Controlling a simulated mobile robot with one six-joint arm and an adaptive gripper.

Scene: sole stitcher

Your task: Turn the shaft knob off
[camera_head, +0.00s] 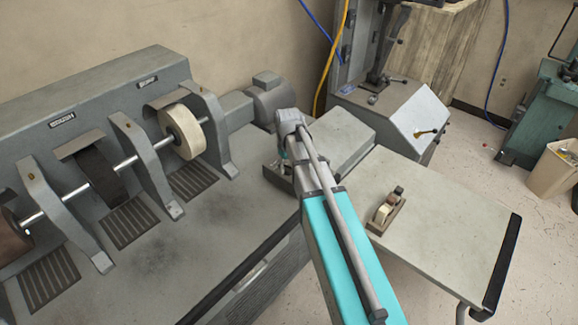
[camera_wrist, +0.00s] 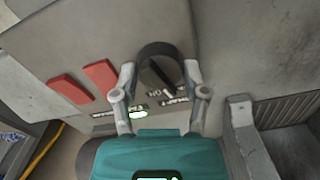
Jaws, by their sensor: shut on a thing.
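The shaft knob (camera_wrist: 158,66) is a dark round knob on a grey panel in the wrist view. A small white mark shows near its lower edge, above printed labels that are partly covered and too small to read fully. My gripper (camera_wrist: 159,75) has one finger on each side of the knob and is shut on it. In the head view my gripper (camera_head: 282,160) is at the far end of my arm, by the right end of the grey machine. The knob cannot be made out in that view.
Two red buttons (camera_wrist: 100,75) sit left of the knob. The grey machine (camera_head: 125,92) carries a shaft with wheels at left. A bin (camera_head: 553,170) stands at far right.

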